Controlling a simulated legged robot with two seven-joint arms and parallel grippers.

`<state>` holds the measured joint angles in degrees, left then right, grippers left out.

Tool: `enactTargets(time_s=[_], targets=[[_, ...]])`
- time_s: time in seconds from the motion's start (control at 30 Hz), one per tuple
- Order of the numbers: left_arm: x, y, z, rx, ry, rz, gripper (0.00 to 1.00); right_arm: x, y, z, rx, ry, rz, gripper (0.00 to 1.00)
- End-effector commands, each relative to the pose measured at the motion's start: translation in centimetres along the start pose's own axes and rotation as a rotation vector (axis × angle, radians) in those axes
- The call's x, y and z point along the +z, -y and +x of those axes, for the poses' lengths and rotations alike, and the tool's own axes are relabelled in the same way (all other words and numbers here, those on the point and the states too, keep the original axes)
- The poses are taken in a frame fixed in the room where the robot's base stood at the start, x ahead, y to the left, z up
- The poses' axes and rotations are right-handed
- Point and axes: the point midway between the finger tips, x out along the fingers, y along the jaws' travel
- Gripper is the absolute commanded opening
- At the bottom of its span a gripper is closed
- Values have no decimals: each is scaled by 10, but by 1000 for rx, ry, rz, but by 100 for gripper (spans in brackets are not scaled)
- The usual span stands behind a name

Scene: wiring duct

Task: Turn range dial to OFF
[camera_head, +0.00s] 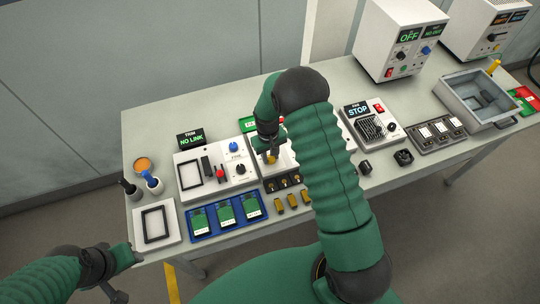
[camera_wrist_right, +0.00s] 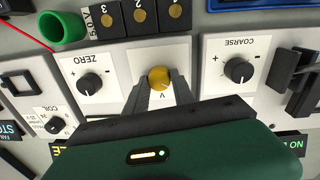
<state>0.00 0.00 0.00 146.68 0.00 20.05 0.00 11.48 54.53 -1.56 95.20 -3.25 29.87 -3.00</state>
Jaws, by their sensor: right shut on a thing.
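A yellow dial (camera_wrist_right: 162,79) sits on a white instrument panel (camera_wrist_right: 118,58) in the right wrist view, with a "V" mark beside it. My right gripper (camera_wrist_right: 162,84) has its two dark fingers closed on either side of this dial. In the head view the right gripper (camera_head: 269,152) reaches down over the yellow dial (camera_head: 272,160), and my arm hides much of the panel. The dial's other markings are hidden or too small to read. My left gripper (camera_head: 118,294) hangs in front of the table at the lower left, with its jaws unclear.
Black ZERO (camera_wrist_right: 90,83) and COARSE (camera_wrist_right: 238,70) knobs flank the dial. A blue tray (camera_head: 226,215) with green boards lies in front. A STOP unit (camera_head: 370,125) and a grey bin (camera_head: 480,98) stand to the right. The table's far-left corner is clear.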

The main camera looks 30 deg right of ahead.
Motion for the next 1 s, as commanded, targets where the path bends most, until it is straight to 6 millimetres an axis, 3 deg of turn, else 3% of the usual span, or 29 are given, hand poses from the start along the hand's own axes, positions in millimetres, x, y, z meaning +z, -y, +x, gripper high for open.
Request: enactTargets(time_s=[0.73,0.77,0.9,1.0], targets=[[0,0,2,0,0,0,45,2,-1,0,1,1,-91,0],[0,0,2,0,0,0,45,2,-1,0,2,1,-91,34],[0,0,2,0,0,0,45,2,-1,0,1,0,-90,52],[0,0,2,0,0,0,45,1,-1,0,1,-1,-90,52]])
